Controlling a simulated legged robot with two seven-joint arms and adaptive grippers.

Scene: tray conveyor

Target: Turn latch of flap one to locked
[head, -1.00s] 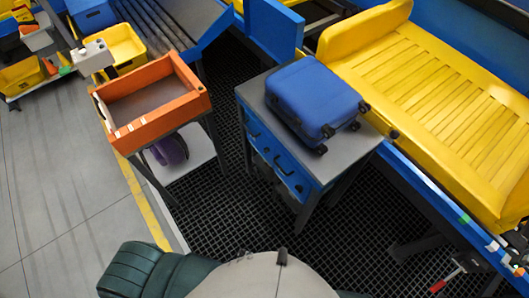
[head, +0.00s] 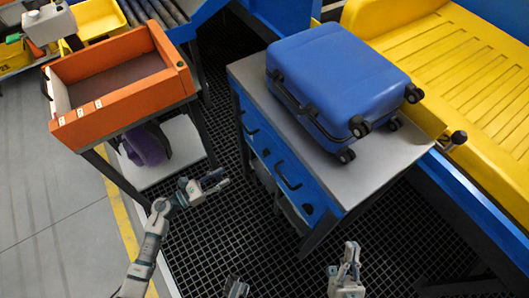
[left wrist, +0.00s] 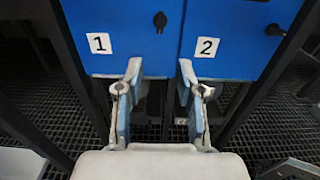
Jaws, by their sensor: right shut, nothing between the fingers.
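Flap one (left wrist: 120,35) is the blue panel marked 1, on the left in the left wrist view. Its latch (left wrist: 160,20) is a small black knob near the panel's right edge; its turned position is unclear. Flap two (left wrist: 222,40), marked 2, is to the right. In the head view the blue flap front of the cabinet (head: 250,147) faces my left gripper (head: 219,181). That gripper is open and empty, pointing at the cabinet, with its fingers below the latch and apart from it in the wrist view. My right gripper (head: 347,254) is shut and empty, in front of the cabinet.
A blue suitcase (head: 340,80) lies on the cabinet's grey top (head: 392,150). An orange tray (head: 125,103) on a stand is to the left, with a purple item (head: 148,145) below. A yellow chute (head: 480,70) is behind right. Dark grating (head: 225,235) covers the floor.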

